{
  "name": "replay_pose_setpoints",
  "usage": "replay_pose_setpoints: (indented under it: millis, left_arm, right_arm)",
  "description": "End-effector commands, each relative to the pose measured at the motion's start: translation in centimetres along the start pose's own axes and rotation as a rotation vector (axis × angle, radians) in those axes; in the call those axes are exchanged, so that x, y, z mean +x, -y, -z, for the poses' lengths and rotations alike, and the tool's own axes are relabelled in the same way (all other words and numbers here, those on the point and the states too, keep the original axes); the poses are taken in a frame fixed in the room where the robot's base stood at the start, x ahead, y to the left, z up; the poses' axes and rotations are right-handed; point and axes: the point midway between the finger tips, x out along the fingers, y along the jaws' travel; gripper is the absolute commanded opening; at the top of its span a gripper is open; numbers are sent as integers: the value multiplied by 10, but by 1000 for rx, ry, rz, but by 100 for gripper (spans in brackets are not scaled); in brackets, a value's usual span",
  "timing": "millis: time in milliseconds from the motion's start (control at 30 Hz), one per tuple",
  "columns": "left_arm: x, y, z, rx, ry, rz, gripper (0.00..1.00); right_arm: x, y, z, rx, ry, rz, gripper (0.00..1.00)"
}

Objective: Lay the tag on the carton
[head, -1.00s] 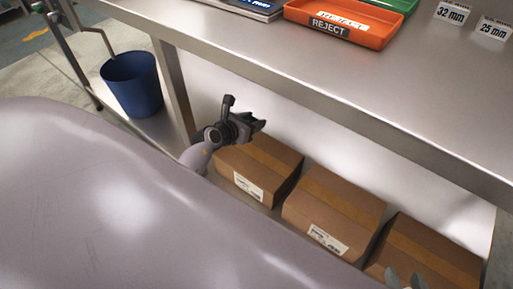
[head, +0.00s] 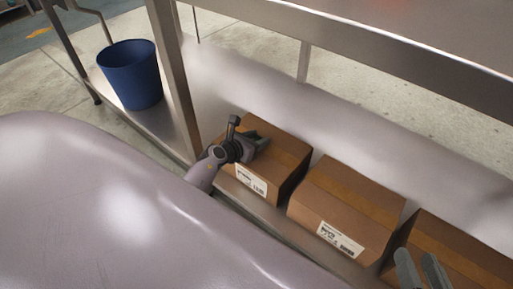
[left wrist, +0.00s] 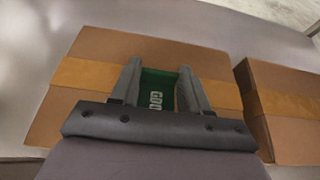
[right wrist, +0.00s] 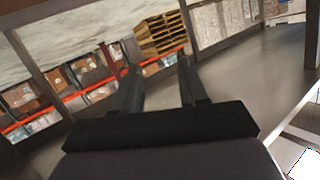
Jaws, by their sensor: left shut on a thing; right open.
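My left gripper (head: 262,141) is shut on a green tag (left wrist: 157,97) with white marks, seen between its fingers in the left wrist view.
A middle carton (head: 347,207) stands beside the left one on the low metal shelf (head: 235,85). The tabletop (head: 400,35) overhangs the shelf. A table leg (head: 170,75) and a blue bin (head: 132,75) are to the left.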

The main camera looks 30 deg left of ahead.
Motion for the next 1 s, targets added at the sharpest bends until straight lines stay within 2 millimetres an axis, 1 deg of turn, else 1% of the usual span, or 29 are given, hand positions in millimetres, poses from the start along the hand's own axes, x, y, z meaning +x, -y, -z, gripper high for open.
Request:
replay_pose_setpoints:
  millis: [33, 133, 367, 500, 667, 700, 733, 767, 1000]
  left_arm:
    - [5, 0, 12, -2, 1, 0, 17]
    - [8, 0, 19, -1, 1, 0, 17]
    - [9, 0, 21, -1, 1, 0, 17]
    - [9, 0, 21, 0, 1, 0, 17]
    - [11, 0, 26, 0, 1, 0, 17]
    - [10, 0, 24, -1, 1, 0, 59]
    - [10, 0, 24, -1, 1, 0, 68]
    - [10, 0, 24, -1, 1, 0, 71]
    - [10, 0, 24, 0, 1, 0, 71]
  right_arm:
    - [-1, -3, -7, -24, -13, -9, 43]
    - [-5, -7, -5, -65, -40, -26, 43]
    - [-8, -8, 0, -90, -55, -37, 43]
    - [-8, -8, 0, -90, -55, -37, 43]
    - [-9, -9, -2, -102, -62, -41, 43]
    - [-10, -9, 0, -103, -63, -41, 43]
    - [-10, -9, 0, -103, -62, -41, 43]
    - [-9, -9, 0, -103, -62, -41, 43]
    - [-10, -9, 0, -102, -62, -41, 43]
